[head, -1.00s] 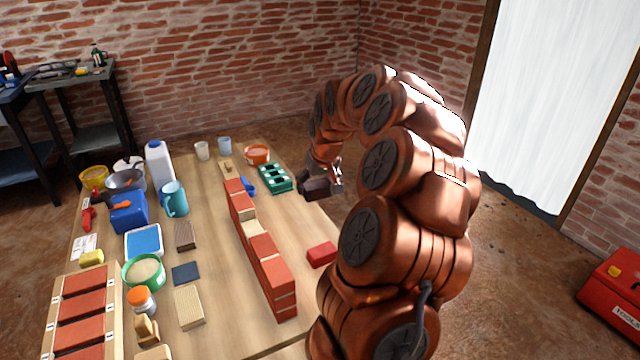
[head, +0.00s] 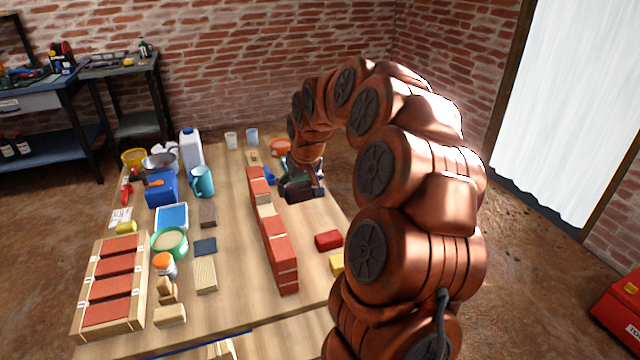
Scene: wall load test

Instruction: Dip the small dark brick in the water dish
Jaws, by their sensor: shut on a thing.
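My gripper (head: 299,182) is shut on a small dark brown brick (head: 299,194), at the far right of the table. The gripper and brick are just right of the far end of the low red brick wall (head: 276,249). Whether the brick touches anything below cannot be told. A shallow rectangular tray with a blue inside and pale rim (head: 172,217), which looks like the water dish, lies on the left half of the table, well apart from the brick. The gripper's fingers are small and dark in this view.
An orange bowl (head: 280,147) stands behind my gripper, and a green tray is mostly hidden by it. A red block (head: 328,240) lies right of the wall. A teal mug (head: 202,181), blue box (head: 161,189) and green tub (head: 170,242) surround the blue tray.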

